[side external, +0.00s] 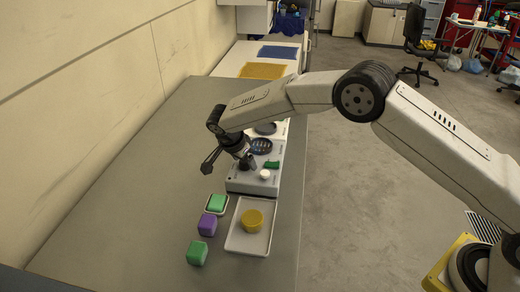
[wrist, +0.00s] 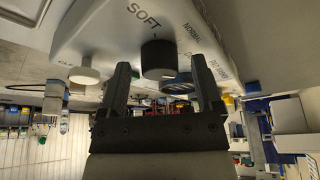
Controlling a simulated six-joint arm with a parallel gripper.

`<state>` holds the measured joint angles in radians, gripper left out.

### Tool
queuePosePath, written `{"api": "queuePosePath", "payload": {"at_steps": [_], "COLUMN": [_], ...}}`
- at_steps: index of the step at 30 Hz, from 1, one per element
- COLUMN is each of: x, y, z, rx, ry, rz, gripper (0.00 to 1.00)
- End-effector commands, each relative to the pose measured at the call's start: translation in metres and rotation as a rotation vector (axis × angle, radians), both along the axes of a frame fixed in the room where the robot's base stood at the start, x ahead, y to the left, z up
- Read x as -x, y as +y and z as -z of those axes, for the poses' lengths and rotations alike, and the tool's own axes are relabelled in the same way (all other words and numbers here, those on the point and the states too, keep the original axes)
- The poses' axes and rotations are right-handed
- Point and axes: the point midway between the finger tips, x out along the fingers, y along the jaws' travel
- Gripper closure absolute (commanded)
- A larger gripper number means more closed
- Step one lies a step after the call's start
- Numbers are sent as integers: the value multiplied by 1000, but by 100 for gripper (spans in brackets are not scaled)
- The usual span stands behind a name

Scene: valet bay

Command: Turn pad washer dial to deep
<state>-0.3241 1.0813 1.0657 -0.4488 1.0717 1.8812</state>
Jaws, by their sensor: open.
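The pad washer (side external: 250,184) is a pale grey unit on the bench. In the wrist view its black dial (wrist: 158,60) shows on the sloped panel, with SOFT printed at upper left and NORMAL at upper right. A third label at the right is hard to read. I cannot make out where the dial points. My gripper (wrist: 160,68) is open, one finger on either side of the dial in that view; I cannot tell whether they touch it.
A white knob (side external: 265,174) and a green part (side external: 272,164) sit close by on the washer. The bench's left side is clear.

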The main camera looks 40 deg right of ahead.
Motion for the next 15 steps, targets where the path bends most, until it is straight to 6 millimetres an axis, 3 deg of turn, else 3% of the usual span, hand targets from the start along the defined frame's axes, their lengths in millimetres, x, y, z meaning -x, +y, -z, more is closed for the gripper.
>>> {"api": "queuePosePath", "payload": {"at_steps": [8, 15], "x": [1, 3], "y": [3, 14], "z": [-9, -34], "rx": [1, -1], "ry": [-1, -3], "rz": [0, -1], "gripper": [17, 17]}}
